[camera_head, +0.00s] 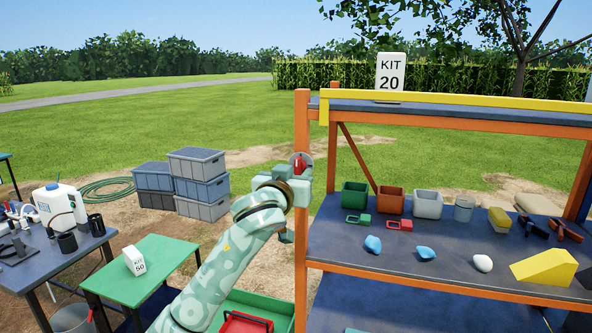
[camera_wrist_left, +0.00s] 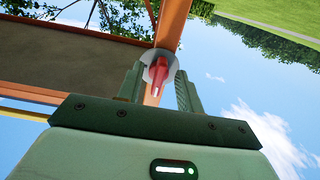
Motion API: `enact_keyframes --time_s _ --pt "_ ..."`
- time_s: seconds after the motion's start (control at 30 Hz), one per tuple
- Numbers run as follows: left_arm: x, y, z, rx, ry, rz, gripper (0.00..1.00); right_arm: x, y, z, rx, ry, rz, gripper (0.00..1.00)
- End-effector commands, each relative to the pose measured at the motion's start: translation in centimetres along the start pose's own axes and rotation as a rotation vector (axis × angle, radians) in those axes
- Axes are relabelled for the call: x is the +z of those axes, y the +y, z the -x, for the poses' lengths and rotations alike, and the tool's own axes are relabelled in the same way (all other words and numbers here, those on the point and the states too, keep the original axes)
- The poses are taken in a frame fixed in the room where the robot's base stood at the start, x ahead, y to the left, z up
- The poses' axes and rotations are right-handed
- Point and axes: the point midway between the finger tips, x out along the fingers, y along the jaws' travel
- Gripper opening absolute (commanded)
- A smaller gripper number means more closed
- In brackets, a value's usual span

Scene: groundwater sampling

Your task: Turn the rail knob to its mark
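The rail knob (camera_head: 300,163) is a red handle on a round grey plate, fixed to the shelf's orange front-left post (camera_head: 302,125). In the left wrist view the red knob (camera_wrist_left: 158,74) stands in front of its grey plate (camera_wrist_left: 149,58). My left gripper (camera_head: 298,178) is at the knob. In the left wrist view its two fingers (camera_wrist_left: 160,82) stand apart, one on each side of the knob, with gaps showing; it is open. I cannot make out the mark on the plate. My right gripper is not in view.
The shelf board (camera_head: 340,240) right of the post holds bins, stones and a yellow wedge (camera_head: 545,267). A green table (camera_head: 165,262) stands at the lower left, with stacked grey crates (camera_head: 200,190) behind. A red-handled item lies in a green tray (camera_head: 270,305) below.

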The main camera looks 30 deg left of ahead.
Motion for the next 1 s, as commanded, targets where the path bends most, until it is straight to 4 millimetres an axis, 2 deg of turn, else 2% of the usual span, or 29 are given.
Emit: enact_keyframes --time_s 0.23,0.27,0.3,0.4,0.57,0.67,1.0 --pt "0.1 0.0 -0.1 0.0 0.0 -0.001 0.36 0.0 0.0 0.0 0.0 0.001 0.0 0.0" --pt "0.1 0.0 -0.1 0.0 0.0 -0.001 0.34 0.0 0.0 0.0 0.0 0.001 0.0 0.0" --pt "0.1 0.0 -0.1 0.0 0.0 -0.001 0.22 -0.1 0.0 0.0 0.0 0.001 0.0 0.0" --pt "0.1 0.0 -0.1 0.0 0.0 -0.001 0.0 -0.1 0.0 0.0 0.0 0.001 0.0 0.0" --pt "0.0 0.0 -0.1 0.0 -0.001 -0.008 0.0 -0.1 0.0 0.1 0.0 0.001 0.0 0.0" --pt "-0.3 -0.1 -0.1 -0.001 -0.002 -0.083 0.0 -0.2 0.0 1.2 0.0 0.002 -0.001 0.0" --pt "-1.0 -0.4 -0.1 0.0 -0.001 -0.6 0.0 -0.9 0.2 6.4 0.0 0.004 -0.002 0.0"
